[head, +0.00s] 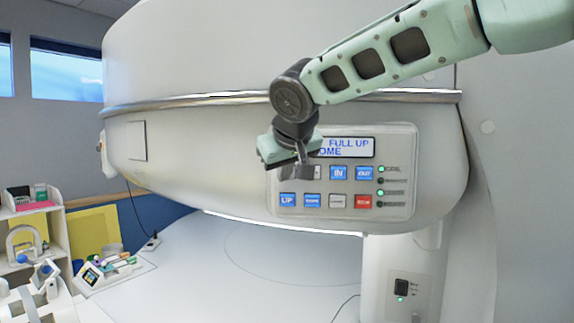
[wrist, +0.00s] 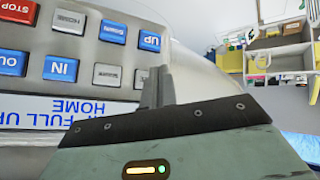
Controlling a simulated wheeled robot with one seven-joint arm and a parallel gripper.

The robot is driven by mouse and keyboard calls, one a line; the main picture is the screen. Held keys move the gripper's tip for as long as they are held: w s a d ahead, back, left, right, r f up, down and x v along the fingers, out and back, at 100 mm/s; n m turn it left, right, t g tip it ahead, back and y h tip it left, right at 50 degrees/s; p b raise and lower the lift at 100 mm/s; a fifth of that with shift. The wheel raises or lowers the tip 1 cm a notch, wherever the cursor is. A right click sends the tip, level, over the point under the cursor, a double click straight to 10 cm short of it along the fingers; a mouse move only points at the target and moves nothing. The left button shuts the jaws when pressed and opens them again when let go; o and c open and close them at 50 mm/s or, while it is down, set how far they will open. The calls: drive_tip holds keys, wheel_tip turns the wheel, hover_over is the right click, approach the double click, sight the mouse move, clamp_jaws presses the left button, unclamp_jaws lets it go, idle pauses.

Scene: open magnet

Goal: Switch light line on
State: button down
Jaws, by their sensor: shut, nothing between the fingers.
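The control panel (head: 398,150) is on the front of the large white magnet. Its top row has a blue IN button (head: 338,173), a blue OUT button (head: 365,173) and grey buttons. In the wrist view, upside down, two grey buttons (wrist: 107,75) (wrist: 141,77) lie beside the IN button (wrist: 60,69); their labels are too small to read. My gripper (head: 303,168) is shut and empty in front of the panel's upper left, hiding part of the display and the leftmost top button. In the wrist view its fingertips (wrist: 157,88) are near the outer grey button; contact cannot be told.
The lower row has UP (head: 287,200), a second blue button (head: 312,200), a grey HOME button (head: 337,200) and red STOP (head: 363,201). The display (head: 349,146) reads FULL UP and HOME. Green lights (head: 381,169) glow at right. A cluttered shelf (head: 55,215) stands far left.

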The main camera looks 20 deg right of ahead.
drive_tip(key=shift+w+d, duration=0.4)
drive_tip(key=shift+w, duration=0.35)
drive_tip(key=shift+w, duration=0.1)
idle(1.5)
drive_tip(key=shift+w+d, duration=0.2)
drive_tip(key=shift+w, duration=0.1)
drive_tip(key=shift+w+d, duration=0.25)
drive_tip(key=shift+w, duration=0.15)
idle(0.8)
idle(0.3)
drive_tip(key=shift+s+a+b, duration=0.45)
drive_tip(key=shift+s, duration=0.35)
